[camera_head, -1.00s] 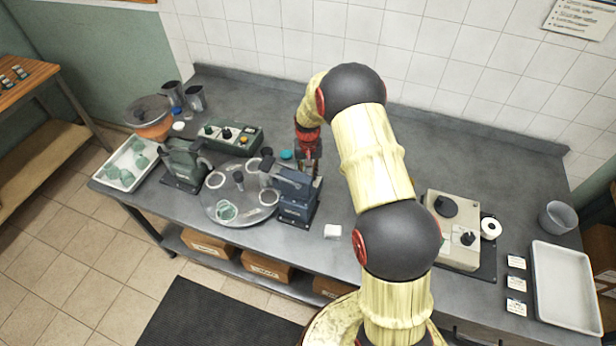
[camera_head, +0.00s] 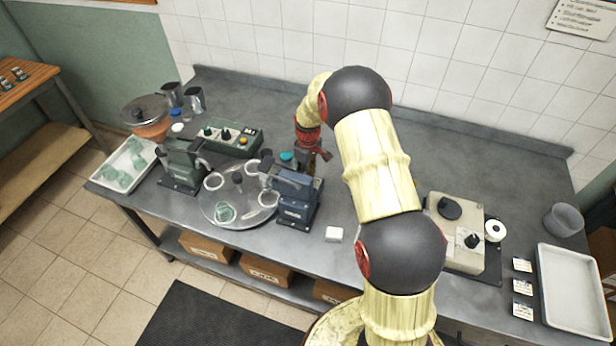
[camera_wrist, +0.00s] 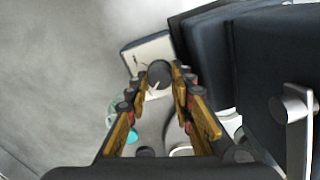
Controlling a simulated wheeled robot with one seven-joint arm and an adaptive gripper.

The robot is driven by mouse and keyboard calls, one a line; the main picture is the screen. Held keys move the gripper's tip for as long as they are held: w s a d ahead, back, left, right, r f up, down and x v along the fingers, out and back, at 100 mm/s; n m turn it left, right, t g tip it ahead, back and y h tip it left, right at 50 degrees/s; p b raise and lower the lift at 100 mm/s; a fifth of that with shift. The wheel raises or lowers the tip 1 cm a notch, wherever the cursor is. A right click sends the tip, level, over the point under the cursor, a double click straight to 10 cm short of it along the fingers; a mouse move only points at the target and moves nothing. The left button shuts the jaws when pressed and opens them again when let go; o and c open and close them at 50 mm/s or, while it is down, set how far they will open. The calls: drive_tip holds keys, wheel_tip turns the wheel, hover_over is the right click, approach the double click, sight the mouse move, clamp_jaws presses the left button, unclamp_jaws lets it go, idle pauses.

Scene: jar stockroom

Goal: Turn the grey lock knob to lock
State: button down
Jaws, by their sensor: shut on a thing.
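In the wrist view, a dark grey round knob (camera_wrist: 160,72) sits at the edge of a small pale plate (camera_wrist: 146,50) with dark sides and thin marks. The fingertips of my gripper (camera_wrist: 159,76) are shut on the knob, one on each side. In the head view, my gripper (camera_head: 312,153) is low behind the dark blue press-like machine (camera_head: 296,185). The knob is hidden there by the gripper and machine. I cannot read the plate's marks or the knob's setting.
The blue machine's dark body (camera_wrist: 225,45) stands close on the right in the wrist view. A round turntable (camera_head: 235,219) with jars and a green control box (camera_head: 232,138) lie to the left. A beige device (camera_head: 462,215) stands right. The back of the counter is clear.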

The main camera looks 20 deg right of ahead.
drive_tip(key=shift+n, duration=0.7)
drive_tip(key=c, duration=1.5)
unclamp_jaws()
drive_tip(key=shift+c, duration=0.2)
